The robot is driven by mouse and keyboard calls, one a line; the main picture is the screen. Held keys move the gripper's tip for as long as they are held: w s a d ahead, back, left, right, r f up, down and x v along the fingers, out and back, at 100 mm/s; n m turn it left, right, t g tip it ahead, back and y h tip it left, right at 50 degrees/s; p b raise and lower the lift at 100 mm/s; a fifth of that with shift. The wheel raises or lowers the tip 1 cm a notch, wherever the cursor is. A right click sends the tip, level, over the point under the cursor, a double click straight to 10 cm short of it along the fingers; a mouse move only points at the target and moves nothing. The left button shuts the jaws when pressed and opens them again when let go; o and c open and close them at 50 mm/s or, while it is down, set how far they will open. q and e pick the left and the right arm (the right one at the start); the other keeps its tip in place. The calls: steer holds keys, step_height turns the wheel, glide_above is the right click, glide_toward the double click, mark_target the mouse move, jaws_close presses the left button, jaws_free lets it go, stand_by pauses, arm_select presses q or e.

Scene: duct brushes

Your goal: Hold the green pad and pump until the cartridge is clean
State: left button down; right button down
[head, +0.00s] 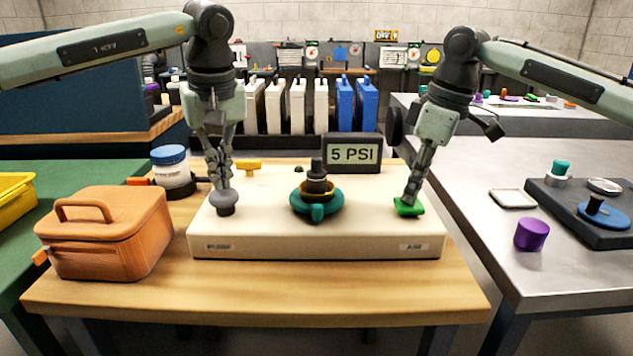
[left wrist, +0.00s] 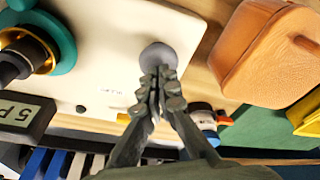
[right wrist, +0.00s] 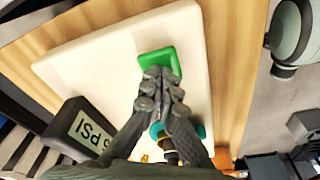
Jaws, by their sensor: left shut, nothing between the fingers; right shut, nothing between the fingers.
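The green pad (head: 408,207) is at the right end of the cream base (head: 320,245). My right gripper (head: 410,198) is shut with its tips down on the pad, also seen in the right wrist view (right wrist: 160,80). The grey pump knob (head: 225,205) is at the left end of the base. My left gripper (head: 223,185) is shut, its tips at the top of the knob; the left wrist view shows the knob (left wrist: 158,55) just beyond the fingers. The dark cartridge (head: 316,170) stands upright in a teal holder (head: 318,206) at the middle. The display (head: 353,154) reads 5 PSI.
An orange bag (head: 105,235) stands left of the base. A white jar with a blue lid (head: 171,170) is behind it. A steel table (head: 480,200) with a purple cylinder (head: 531,234) is at the right. The wooden table's front strip is clear.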

arm_select(q)
steer(key=shift+f, duration=1.15)
steer(key=shift+r, duration=1.15)
steer(key=shift+r, duration=0.1)
step_height(320, 180, up, 7)
stand_by(0.4)
arm_select(e)
steer(key=shift+w+a+v, duration=0.1)
steer(key=shift+a+v, duration=0.1)
steer(key=shift+v, duration=0.95)
steer(key=shift+w+a+v, duration=0.15)
steer(key=shift+a+v, duration=0.05)
steer(key=shift+v, duration=0.95)
steer(key=shift+w+a+v, duration=0.1)
steer(key=shift+a+v, duration=0.1)
steer(key=shift+v, duration=0.95)
